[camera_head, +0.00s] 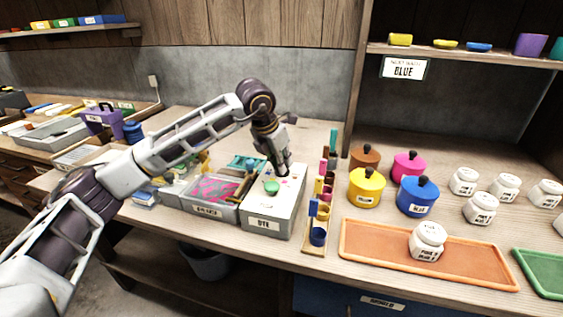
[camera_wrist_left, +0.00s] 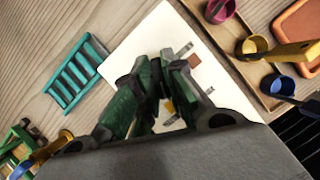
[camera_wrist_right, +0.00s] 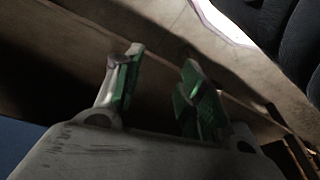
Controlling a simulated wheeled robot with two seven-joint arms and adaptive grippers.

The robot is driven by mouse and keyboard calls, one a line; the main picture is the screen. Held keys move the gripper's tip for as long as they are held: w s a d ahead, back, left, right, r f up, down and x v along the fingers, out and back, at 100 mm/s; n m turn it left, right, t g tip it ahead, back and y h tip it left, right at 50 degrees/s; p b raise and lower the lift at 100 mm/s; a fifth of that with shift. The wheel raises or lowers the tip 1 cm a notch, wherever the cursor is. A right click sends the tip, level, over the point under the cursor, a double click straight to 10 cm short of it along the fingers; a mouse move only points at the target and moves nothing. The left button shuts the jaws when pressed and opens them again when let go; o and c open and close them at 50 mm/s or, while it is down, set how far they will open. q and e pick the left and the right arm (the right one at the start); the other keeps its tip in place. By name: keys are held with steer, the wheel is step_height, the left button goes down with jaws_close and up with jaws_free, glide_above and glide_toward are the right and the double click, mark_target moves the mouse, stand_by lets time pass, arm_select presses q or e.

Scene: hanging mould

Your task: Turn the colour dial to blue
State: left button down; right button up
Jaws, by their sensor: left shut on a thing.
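The white-topped box labelled DYE (camera_head: 262,223) stands on the bench. Its top carries a green round button (camera_head: 271,187) and small coloured marks, some of which show in the left wrist view as brown and yellow patches (camera_wrist_left: 195,60). My left gripper (camera_head: 281,171) points down onto the box top behind the button. In the left wrist view its fingers (camera_wrist_left: 160,95) are close together over the white top, shut on what appears to be the colour dial. The fingers hide the dial, so its setting cannot be read. My right gripper (camera_wrist_right: 160,85) is open and empty, away from the bench top.
Lidded colour pots (camera_head: 417,197), white jars (camera_head: 481,208) and an orange tray (camera_head: 468,262) stand further right.

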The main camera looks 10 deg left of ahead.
arm_select(q)
steer(key=m+h, duration=0.1)
steer(key=m, duration=0.1)
steer(key=shift+m+p, duration=0.4)
steer(key=m+g+p, duration=0.1)
steer(key=m, duration=0.2)
steer(key=shift+w+a+h, duration=0.1)
steer(key=shift+h, duration=0.3)
steer(key=shift+m+g+h+p, duration=0.3)
steer(key=shift+m+g+p, duration=0.55)
steer(key=shift+m, duration=1.25)
arm_select(e)
step_height(320, 180, down, 6)
steer(key=d+g, duration=0.1)
steer(key=shift+s+d+h, duration=0.15)
steer(key=shift+s+h, duration=0.15)
steer(key=shift+s, duration=0.15)
arm_select(q)
steer(key=c, duration=1.5)
jaws_free()
arm_select(e)
steer(key=shift+s, duration=0.2)
steer(key=shift+s, duration=0.1)
arm_select(q)
steer(key=shift+v, duration=6)
